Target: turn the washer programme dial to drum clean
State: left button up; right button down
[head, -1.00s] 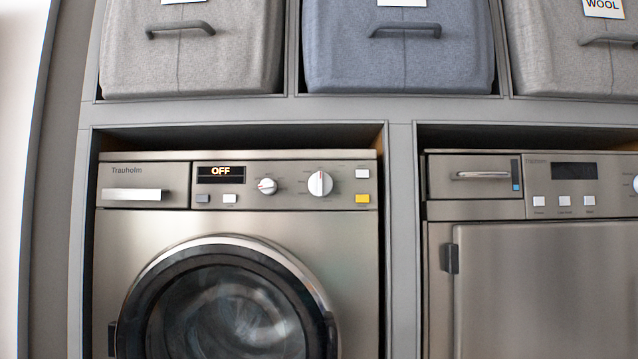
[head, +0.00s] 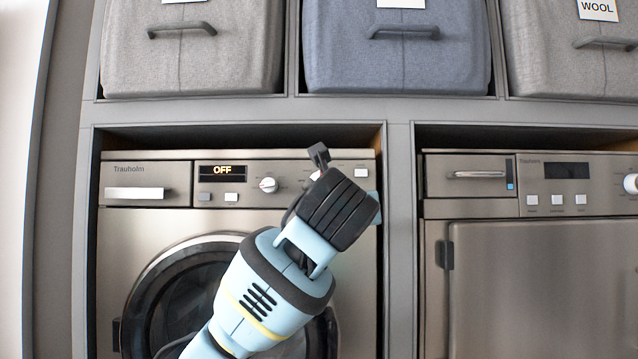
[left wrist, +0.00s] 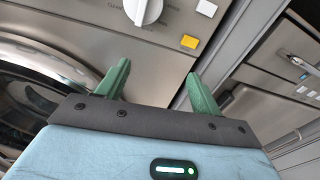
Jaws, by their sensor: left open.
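The washer (head: 150,225) stands in the left bay, and its display (head: 222,171) reads OFF. The large white programme dial (left wrist: 143,8) is at the top of the left wrist view, cut off by the frame edge. In the head view my left gripper hides most of it. Small print, partly legible as "CLEAN", lies left of the dial. My left gripper (head: 338,208) is in front of the panel's right part. In the left wrist view its green fingers (left wrist: 158,75) are spread and empty, below the dial and apart from it. My right gripper is not in view.
A smaller white knob (head: 268,185) sits left of the dial. A yellow button (left wrist: 189,41) and a white button (left wrist: 206,8) sit right of it. A second appliance (head: 540,270) stands in the right bay. Fabric bins (head: 393,60) fill the shelf above.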

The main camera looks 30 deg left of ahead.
pick_arm(q)
jog(key=s+a+r+y, duration=0.2)
jog(key=s+r, duration=0.2)
jog(key=r, duration=0.2)
jog(key=x, duration=0.7)
jog(key=shift+w+f, duration=0.3)
jog(key=shift+f, duration=0.05)
jog(key=c, duration=1)
jog(key=shift+h, duration=0.3)
